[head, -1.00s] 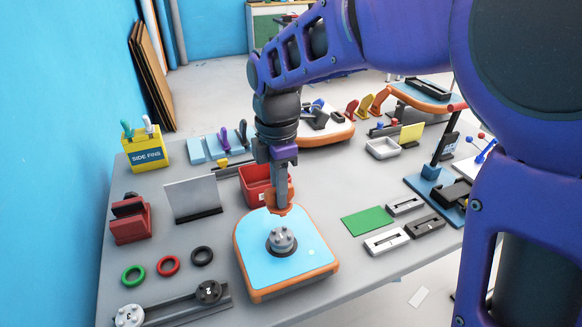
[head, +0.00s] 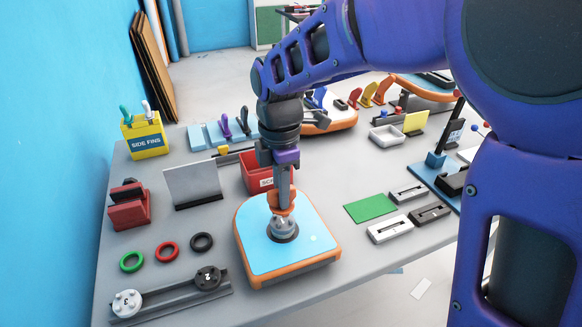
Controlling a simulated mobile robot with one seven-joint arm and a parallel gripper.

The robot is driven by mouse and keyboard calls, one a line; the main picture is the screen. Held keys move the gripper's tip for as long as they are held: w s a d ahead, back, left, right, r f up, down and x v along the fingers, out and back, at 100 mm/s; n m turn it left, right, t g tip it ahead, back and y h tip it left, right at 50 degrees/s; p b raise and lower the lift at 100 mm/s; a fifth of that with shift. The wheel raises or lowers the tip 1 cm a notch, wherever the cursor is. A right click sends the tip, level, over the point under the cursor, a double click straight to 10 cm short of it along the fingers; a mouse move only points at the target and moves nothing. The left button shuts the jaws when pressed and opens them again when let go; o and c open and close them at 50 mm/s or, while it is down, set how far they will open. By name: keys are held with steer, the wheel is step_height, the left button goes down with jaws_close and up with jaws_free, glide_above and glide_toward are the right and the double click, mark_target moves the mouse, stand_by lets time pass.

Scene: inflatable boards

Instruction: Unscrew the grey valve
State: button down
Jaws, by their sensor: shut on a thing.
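The grey valve (head: 284,229) sits in a dark ring on the light-blue top of an orange-edged board (head: 258,258). My gripper (head: 283,208) points straight down over the valve, and its orange fingertips are shut on the valve's upper part. The fingers hide the top of the valve. The valve stands upright in the board.
A red bin (head: 256,172) stands close behind my gripper. Green, red and black rings (head: 201,242) lie to the left, near a rail with two round knobs (head: 208,278). A green pad (head: 370,208) and small slotted blocks (head: 390,229) lie to the right.

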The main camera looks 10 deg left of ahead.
steer(key=shift+f, duration=0.6)
steer(key=shift+p, duration=0.4)
stand_by(1.3)
steer(key=shift+f+b, duration=0.65)
steer(key=shift+f, duration=0.4)
steer(key=c, duration=0.7)
jaws_free()
steer(key=shift+c, duration=0.2)
steer(key=shift+r, duration=0.15)
step_height(320, 180, up, 17)
steer(key=p, duration=0.3)
steer(key=shift+r, duration=0.1)
